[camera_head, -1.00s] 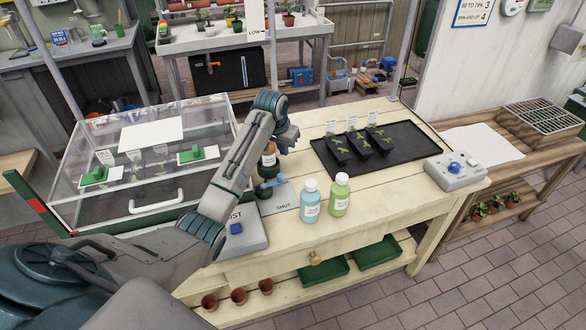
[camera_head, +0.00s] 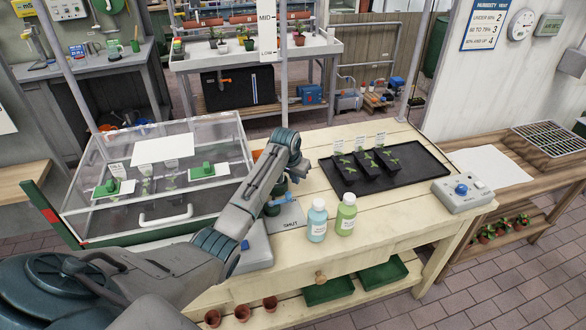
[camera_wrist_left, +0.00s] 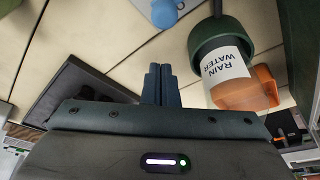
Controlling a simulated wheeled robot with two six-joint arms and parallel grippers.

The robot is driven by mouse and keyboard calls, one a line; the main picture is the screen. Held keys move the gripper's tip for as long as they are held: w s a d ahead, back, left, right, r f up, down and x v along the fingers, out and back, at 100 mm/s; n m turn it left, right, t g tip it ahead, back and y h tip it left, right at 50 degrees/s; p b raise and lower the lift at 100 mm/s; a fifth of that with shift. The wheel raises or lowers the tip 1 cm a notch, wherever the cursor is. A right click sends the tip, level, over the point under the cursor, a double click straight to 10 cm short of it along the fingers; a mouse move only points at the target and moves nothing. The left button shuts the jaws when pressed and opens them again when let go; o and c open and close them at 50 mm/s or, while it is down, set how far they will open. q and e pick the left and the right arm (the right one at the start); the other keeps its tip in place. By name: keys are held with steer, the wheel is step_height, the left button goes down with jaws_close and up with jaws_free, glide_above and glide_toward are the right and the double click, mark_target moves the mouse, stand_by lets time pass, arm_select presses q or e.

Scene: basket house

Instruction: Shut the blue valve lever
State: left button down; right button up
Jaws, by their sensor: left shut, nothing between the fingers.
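The blue valve lever (camera_head: 281,201) sticks out to the right from a dark green valve body, above a grey plate marked SHUT (camera_head: 292,215). My forearm partly hides the valve. My left gripper (camera_head: 299,168) is just behind and above the lever, apart from it. In the left wrist view its fingers (camera_wrist_left: 158,84) are shut and empty. Beside them is a RAIN WATER container (camera_wrist_left: 228,72) with a dark green collar and an orange end. A blue rounded part (camera_wrist_left: 165,10) shows at the top edge; I cannot tell whether it is the lever. My right gripper is not in view.
A blue bottle (camera_head: 317,222) and a green bottle (camera_head: 346,214) stand right of the plate. A black seedling tray (camera_head: 413,168) lies farther right, then a grey control box (camera_head: 463,196). A clear-lidded case (camera_head: 100,215) is on the left. Bare tabletop (camera_head: 320,150) lies behind the gripper.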

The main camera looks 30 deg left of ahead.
arm_select(q)
steer(key=x, duration=0.2)
steer(key=shift+w+f, duration=0.1)
steer(key=shift+f, duration=0.15)
steer(key=s+p, duration=0.1)
steer(key=s+r+p, duration=0.1)
steer(key=s+p, duration=0.1)
steer(key=shift+s+d, duration=0.15)
steer(key=shift+s, duration=0.3)
steer(key=shift+f, duration=0.15)
